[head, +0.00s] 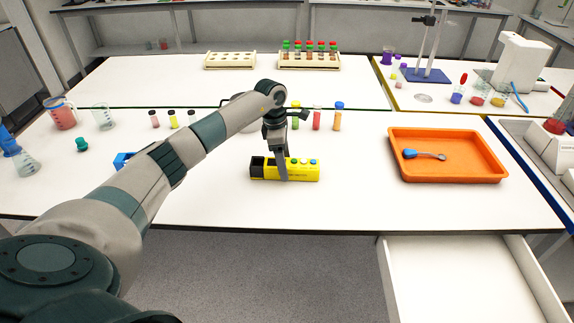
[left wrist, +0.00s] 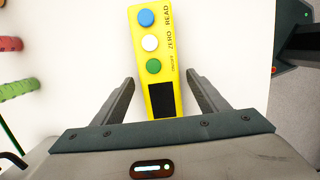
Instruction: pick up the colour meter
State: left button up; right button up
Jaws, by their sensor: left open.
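The colour meter (head: 303,173) is a yellow box lying on the white bench near its front edge. It has a black end and blue, white and green buttons. In the left wrist view, the colour meter (left wrist: 160,62) lies between the two fingers, its black part nearest the palm and its button end pointing away. My left gripper (head: 283,175) is over the meter from above, with a finger in front of its near side. In the left wrist view the left gripper (left wrist: 158,85) is open, with a gap on each side of the meter. My right gripper is not in view.
An orange tray (head: 495,176) with a blue-ended tool (head: 424,154) stands to the right. Small bottles (head: 338,118) stand behind the meter. Beakers and a flask (head: 22,162) are at the left. An open drawer (head: 455,255) juts out below the bench at front right.

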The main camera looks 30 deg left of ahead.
pick_arm(q)
jog(key=shift+f, duration=0.6)
jog(key=c, duration=1.4)
jog(key=shift+w+r, duration=0.1)
